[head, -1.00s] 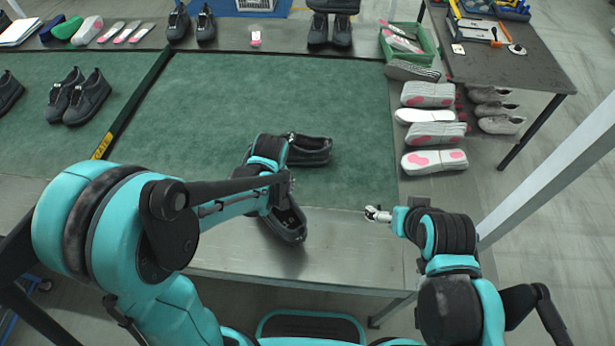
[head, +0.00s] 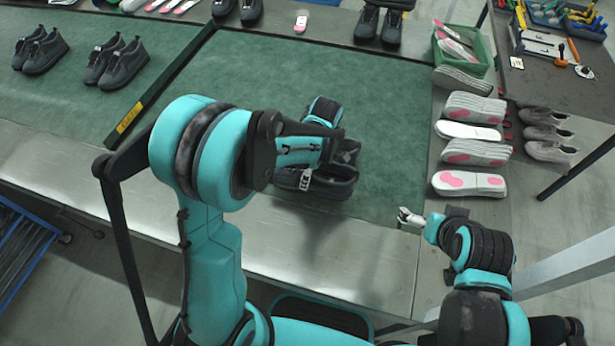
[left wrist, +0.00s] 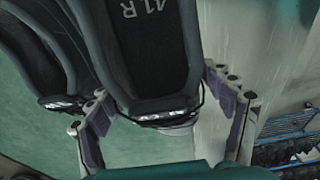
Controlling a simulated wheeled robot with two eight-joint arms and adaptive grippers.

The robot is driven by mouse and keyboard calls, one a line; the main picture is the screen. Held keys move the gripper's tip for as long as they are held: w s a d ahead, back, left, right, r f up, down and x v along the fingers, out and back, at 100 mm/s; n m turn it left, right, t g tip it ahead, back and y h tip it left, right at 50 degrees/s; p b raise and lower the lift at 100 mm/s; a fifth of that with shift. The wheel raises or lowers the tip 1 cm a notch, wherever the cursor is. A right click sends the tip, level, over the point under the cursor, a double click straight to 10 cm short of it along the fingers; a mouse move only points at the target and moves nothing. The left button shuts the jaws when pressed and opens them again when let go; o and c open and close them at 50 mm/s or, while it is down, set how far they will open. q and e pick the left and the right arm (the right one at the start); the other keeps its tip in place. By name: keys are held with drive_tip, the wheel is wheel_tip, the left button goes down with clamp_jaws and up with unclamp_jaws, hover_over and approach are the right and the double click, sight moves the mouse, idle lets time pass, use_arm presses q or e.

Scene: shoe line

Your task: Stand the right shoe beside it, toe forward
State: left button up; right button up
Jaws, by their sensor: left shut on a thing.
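My left gripper (head: 305,180) is shut on the heel end of a dark shoe (head: 330,187), the nearer of a pair near the mat's front edge. In the left wrist view this shoe (left wrist: 152,50) shows "41 R" on its insole and sits between the two fingers (left wrist: 167,118). The other dark shoe (head: 348,152) is just behind it, partly hidden by my arm; it shows at the left in the left wrist view (left wrist: 40,50), roughly parallel. I cannot tell whether the held shoe touches the mat. My right gripper (head: 410,217) is at the mat's front right corner, apart from the shoes; its jaw state is unclear.
The green mat (head: 390,100) is clear behind the pair. Two other pairs of shoes (head: 115,62) stand at the left, beyond a dark divider (head: 165,85). Insoles (head: 468,183) and a green crate (head: 487,50) line the right. The steel front edge (head: 220,230) is bare.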

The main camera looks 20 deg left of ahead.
use_arm(q)
drive_tip(key=shift+w+a+f, duration=0.4)
drive_tip(key=shift+w, duration=0.15)
drive_tip(key=shift+w+a+f, duration=0.35)
drive_tip(key=shift+w+f, duration=0.05)
drive_tip(key=shift+w, duration=0.15)
wheel_tip(320, 180, down, 3)
drive_tip(key=shift+f+b, duration=0.1)
drive_tip(key=shift+b, duration=0.95)
drive_tip(key=shift+f, duration=0.4)
drive_tip(key=o, duration=1.5)
drive_tip(key=shift+f, duration=0.1)
